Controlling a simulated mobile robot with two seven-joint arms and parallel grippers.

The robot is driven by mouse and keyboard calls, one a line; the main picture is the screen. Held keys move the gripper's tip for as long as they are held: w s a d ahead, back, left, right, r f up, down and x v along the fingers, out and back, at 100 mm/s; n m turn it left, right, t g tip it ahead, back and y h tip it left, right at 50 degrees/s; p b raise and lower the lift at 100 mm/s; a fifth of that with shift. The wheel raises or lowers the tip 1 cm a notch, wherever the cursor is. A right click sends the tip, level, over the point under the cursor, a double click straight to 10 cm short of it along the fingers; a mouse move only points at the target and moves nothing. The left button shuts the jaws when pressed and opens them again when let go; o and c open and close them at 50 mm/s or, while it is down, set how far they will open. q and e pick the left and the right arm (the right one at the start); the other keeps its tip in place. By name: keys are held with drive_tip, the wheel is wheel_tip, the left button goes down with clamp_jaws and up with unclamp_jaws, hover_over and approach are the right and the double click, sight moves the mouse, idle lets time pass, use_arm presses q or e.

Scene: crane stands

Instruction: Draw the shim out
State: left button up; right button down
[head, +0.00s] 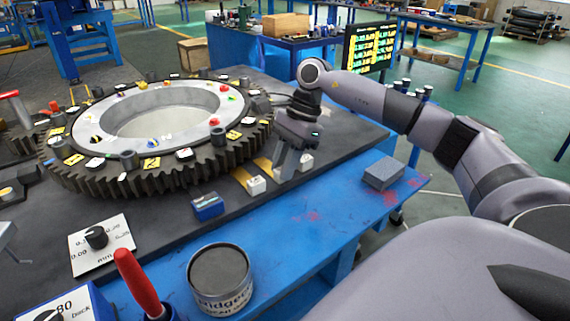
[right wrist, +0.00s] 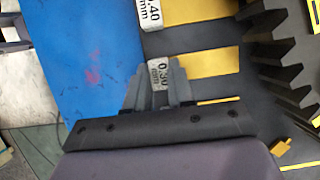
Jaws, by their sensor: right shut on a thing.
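My right gripper (head: 286,168) points down at the near side of the gear ring (head: 168,160). In the right wrist view its fingers (right wrist: 160,88) are shut on the white tag marked 0.30 mm (right wrist: 158,74). A brass shim strip (right wrist: 206,62) runs from this tag toward the gear teeth; the head view also shows a strip (head: 263,163) beside the gripper. A second brass strip (right wrist: 196,12) with a white 0.40 mm tag (right wrist: 150,14) lies parallel to it. My left gripper is not in view.
A white tag block (head: 306,162) stands right of the gripper, and another (head: 257,186) left of it. A small blue box (head: 208,207), a round tin (head: 219,280) and a grey block (head: 383,173) stand nearby. The blue bench edge has free room.

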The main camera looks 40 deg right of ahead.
drive_tip(key=shift+s, duration=0.15)
drive_tip(key=c, duration=1)
unclamp_jaws()
drive_tip(key=shift+o, duration=0.2)
drive_tip(key=v, duration=0.7)
